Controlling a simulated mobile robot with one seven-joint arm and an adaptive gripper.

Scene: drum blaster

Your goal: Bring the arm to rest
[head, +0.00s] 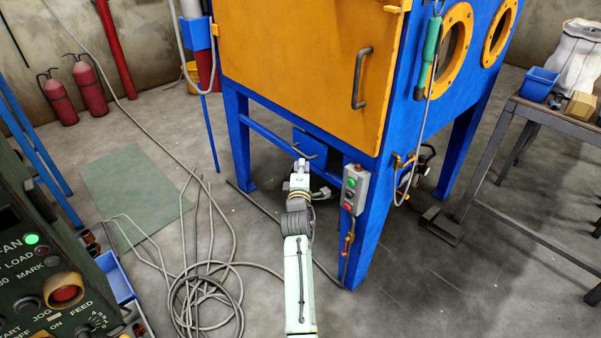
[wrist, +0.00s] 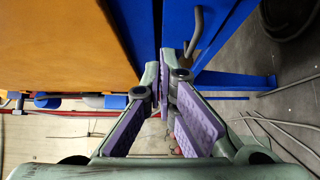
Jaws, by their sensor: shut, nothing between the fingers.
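My arm (head: 300,285) reaches forward from the bottom middle of the head view, towards the blue and orange blasting cabinet. Its far end is in front of the cabinet's lower part, left of the button box. My gripper (wrist: 164,82) shows clearly in the wrist view. Its green fingers with purple pads come together at the tips, with nothing held between them. Beyond the fingers in the wrist view are an orange panel (wrist: 60,45) and blue framework (wrist: 178,30). The exact gap between the fingertips and the cabinet cannot be told.
The cabinet's orange door (head: 300,60) and blue front leg (head: 365,245) stand close to my arm. A grey button box (head: 353,190) is on that leg. Coiled cable (head: 205,300) lies on the floor. A green control panel (head: 35,260) is at left, a workbench (head: 545,112) at right.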

